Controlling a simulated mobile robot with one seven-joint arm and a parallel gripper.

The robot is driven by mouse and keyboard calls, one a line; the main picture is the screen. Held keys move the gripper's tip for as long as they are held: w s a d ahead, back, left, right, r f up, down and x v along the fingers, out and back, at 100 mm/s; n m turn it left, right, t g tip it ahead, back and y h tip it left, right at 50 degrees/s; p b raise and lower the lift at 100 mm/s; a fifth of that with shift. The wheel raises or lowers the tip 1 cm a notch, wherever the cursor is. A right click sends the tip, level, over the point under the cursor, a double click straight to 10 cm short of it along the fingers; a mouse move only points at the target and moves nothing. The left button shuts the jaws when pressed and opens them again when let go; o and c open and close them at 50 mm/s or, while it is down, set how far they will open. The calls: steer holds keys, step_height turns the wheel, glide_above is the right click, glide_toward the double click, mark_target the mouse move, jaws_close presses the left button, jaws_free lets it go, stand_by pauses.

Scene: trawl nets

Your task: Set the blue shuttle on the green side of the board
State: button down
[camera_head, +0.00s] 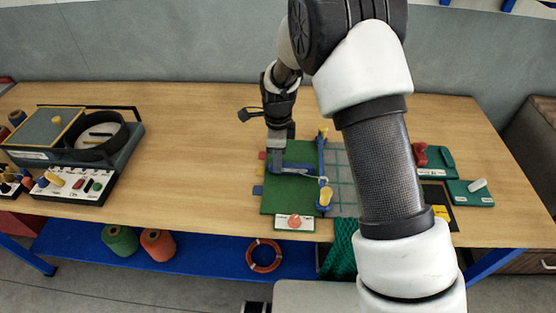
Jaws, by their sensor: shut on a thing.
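The board lies flat on the table, with a green side (275,203) on the left and a pale grid side (343,180) on the right. A blue bar (321,160) with yellow posts stands between them. My gripper (278,168) points down over the upper part of the green side. It is shut on the blue shuttle (297,168), which extends right toward the bar. I cannot tell whether the shuttle touches the board. My arm hides much of the grid side.
A grey-topped box (48,128) with a round black ring and a white panel of coloured pegs (75,184) stand at the left. Green blocks (470,193) lie at the right. The table (185,150) between the box and board is clear. Spools (158,243) sit on the lower shelf.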

steer(key=shift+f, duration=0.2)
steer(key=c, duration=1.7)
jaws_free()
steer(key=shift+r, duration=0.1)
